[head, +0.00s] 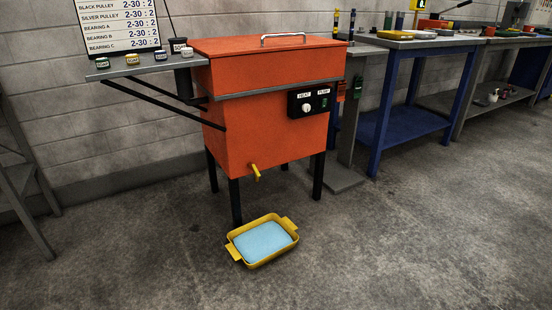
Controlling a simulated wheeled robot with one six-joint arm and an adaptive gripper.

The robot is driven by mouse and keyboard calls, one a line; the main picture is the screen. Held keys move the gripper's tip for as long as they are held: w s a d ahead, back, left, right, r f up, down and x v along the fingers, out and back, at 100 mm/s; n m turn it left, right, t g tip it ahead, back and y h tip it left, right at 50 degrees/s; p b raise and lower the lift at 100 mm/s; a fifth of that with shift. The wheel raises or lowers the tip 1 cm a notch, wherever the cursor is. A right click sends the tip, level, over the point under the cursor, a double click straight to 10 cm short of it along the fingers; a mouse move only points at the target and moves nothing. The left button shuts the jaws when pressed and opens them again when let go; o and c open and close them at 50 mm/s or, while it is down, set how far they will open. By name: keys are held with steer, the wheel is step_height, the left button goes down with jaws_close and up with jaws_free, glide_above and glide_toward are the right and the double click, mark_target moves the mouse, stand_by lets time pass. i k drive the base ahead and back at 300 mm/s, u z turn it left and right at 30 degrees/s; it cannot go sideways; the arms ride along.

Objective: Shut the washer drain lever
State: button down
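The washer (260,95) is an orange box on black legs against the block wall, with its lid (265,58) down. A small yellow drain lever (256,172) sticks out low on its front and points down, slightly tilted. Below it a yellow tray (287,250) with two side handles stands on the floor and holds light-blue liquid (262,240). I cannot see liquid running from the drain. My gripper is not in this view.
A grey shelf (150,68) with several small labelled items juts from the washer's left. A control box (313,101) is on its front right. Blue-legged benches (405,125) stand to the right. The concrete floor (400,240) in front is clear.

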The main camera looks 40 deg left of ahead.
mark_target(256, 171)
steer(key=u, duration=0.15)
steer(key=i, duration=1.85)
steer(key=u, duration=1)
steer(key=i, duration=0.95)
steer(key=u, duration=1.55)
steer(key=i, duration=0.65)
steer(key=u, duration=0.55)
